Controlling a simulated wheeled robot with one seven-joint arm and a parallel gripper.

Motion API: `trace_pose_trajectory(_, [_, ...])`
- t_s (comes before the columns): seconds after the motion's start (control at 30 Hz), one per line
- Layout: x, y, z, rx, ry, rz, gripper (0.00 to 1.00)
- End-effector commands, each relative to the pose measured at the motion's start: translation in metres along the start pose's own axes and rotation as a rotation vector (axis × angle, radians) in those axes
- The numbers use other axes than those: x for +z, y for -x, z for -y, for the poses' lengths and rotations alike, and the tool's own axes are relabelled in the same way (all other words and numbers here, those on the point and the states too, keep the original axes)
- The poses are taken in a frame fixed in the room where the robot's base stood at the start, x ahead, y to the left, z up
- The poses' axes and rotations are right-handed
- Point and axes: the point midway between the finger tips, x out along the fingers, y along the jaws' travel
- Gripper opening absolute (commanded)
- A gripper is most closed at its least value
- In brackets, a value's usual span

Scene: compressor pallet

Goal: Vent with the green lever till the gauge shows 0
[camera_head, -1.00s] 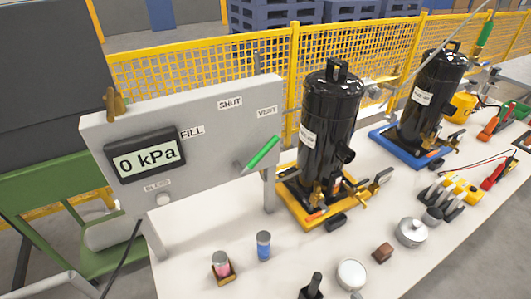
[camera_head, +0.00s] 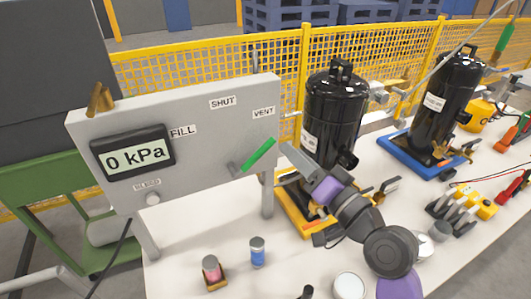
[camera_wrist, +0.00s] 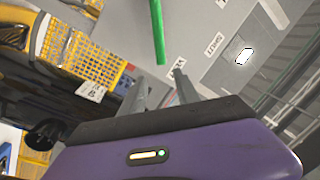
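The green lever (camera_head: 258,156) sits at the lower right of the grey panel (camera_head: 205,105), tilted up to the right, below the VENT label (camera_head: 263,112). The gauge (camera_head: 133,155) reads "0 kPa". My gripper (camera_head: 285,150) is just right of the lever's free end. In the wrist view, the lever (camera_wrist: 157,30) points down toward the gap between the two spread fingers of my gripper (camera_wrist: 160,80). The fingers look open and empty, with the lever's tip just beyond them; whether they touch it is unclear.
A black compressor (camera_head: 333,115) on a yellow base stands behind and right of my gripper. Another (camera_head: 440,105) stands on a blue base (camera_head: 400,153).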

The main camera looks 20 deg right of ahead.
Motion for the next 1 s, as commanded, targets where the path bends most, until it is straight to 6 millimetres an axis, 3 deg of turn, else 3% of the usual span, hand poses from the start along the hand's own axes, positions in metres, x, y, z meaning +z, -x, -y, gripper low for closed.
trace_pose_trajectory(0.1, [0.026, -0.003, 0.005, -0.032, -0.077, 0.109, 0.38])
trace_pose_trajectory(0.23, [0.042, -0.002, 0.009, -0.045, -0.114, 0.173, 0.38])
trace_pose_trajectory(0.37, [0.045, -0.009, 0.010, -0.044, -0.121, 0.187, 0.38])
trace_pose_trajectory(0.8, [0.056, -0.069, 0.013, -0.043, -0.118, 0.184, 0.38])
trace_pose_trajectory(1.0, [0.059, -0.077, 0.013, -0.042, -0.118, 0.184, 0.38])
